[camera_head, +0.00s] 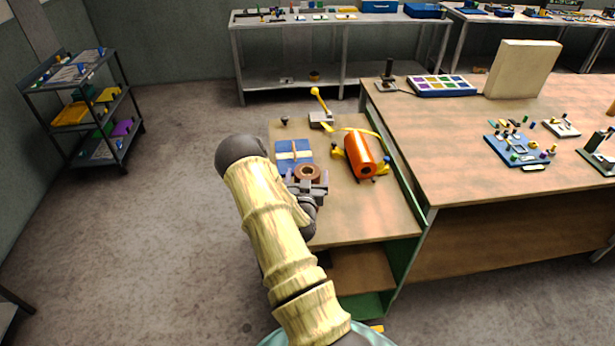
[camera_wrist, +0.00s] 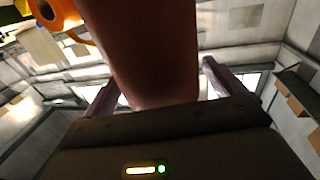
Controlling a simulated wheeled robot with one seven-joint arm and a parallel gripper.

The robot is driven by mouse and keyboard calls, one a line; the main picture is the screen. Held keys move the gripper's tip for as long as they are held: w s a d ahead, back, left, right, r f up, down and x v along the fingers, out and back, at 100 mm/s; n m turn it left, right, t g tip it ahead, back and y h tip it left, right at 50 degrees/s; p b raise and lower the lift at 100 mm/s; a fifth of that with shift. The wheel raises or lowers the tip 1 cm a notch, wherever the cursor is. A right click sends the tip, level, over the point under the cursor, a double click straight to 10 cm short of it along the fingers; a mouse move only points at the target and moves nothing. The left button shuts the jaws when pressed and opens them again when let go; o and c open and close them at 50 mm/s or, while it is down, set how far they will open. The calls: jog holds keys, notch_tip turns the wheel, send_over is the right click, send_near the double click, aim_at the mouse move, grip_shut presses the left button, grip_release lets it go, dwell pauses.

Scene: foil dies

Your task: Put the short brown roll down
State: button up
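The short brown roll (camera_head: 307,171) is at my gripper (camera_head: 307,186) in the head view, with its round end and dark hole facing up. In the wrist view the brown roll (camera_wrist: 152,45) fills the middle, between the two fingers of my gripper (camera_wrist: 158,88). The gripper looks shut on it. The roll shows over the front part of the small wooden table (camera_head: 370,222); whether its underside touches anything is hidden.
An orange roll (camera_head: 360,153) on yellow supports is to the right. A yellow-knobbed lever device (camera_head: 320,120) stands behind. The table's front right is bare. A larger workbench (camera_head: 470,160) adjoins on the right.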

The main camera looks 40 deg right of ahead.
jog(key=shift+r, duration=0.1)
jog(key=shift+r, duration=0.15)
jog(key=b+v, duration=0.4)
jog(key=v, duration=0.8)
jog(key=shift+b, duration=0.35)
